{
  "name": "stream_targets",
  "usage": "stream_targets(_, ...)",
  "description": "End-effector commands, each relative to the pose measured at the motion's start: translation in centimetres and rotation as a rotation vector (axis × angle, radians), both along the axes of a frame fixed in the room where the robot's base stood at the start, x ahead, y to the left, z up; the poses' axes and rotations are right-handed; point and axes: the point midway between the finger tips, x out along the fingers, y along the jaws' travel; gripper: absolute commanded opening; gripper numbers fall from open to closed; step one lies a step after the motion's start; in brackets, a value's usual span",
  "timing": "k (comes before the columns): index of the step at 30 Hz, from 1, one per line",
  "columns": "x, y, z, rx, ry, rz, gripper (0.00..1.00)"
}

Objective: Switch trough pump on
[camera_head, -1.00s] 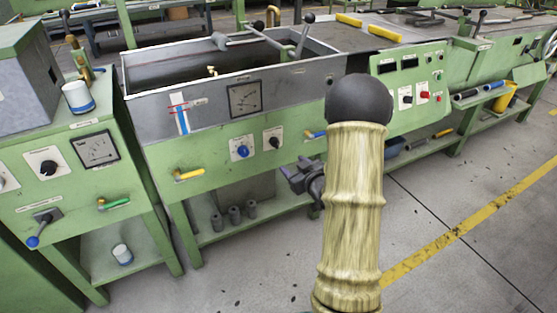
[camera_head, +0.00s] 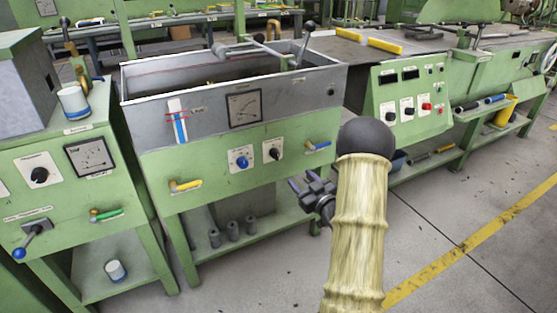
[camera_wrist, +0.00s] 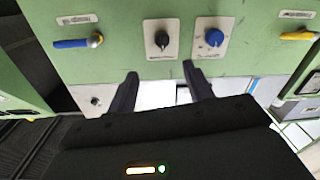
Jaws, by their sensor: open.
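The trough (camera_head: 250,75) is a grey metal tank on a green cabinet. Its front panel carries a blue rotary knob (camera_head: 241,163) and a black rotary knob (camera_head: 275,154), each on a pale plate. Their labels are too small to read. My gripper (camera_head: 296,188) is open and empty, in front of the panel, below and right of the black knob in the head view. The wrist view sees the panel upside down, with the black knob (camera_wrist: 161,40) just beyond the gap between the fingers (camera_wrist: 160,70) and the blue knob (camera_wrist: 214,37) to its right.
A yellow-handled valve (camera_head: 186,185) and a blue-handled valve (camera_head: 317,146) flank the knobs. A gauge (camera_head: 244,109) sits above. A green control box (camera_head: 410,95) stands to the right and another cabinet (camera_head: 75,195) to the left. The floor at front right is clear.

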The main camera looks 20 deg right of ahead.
Motion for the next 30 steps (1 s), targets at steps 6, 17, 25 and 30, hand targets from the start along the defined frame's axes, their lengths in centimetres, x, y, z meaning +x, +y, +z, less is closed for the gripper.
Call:
stream_targets(6,4.1,0.8,-0.2,-0.001,-0.002,0.010,0.51)
stream_targets(17,10.4,1.3,-0.2,-0.001,-0.002,0.007,0.51)
stream_targets(25,13.8,1.4,-0.1,0.000,0.000,0.004,0.51)
stream_targets(30,14.2,1.1,0.0,0.001,0.000,-0.001,0.51)
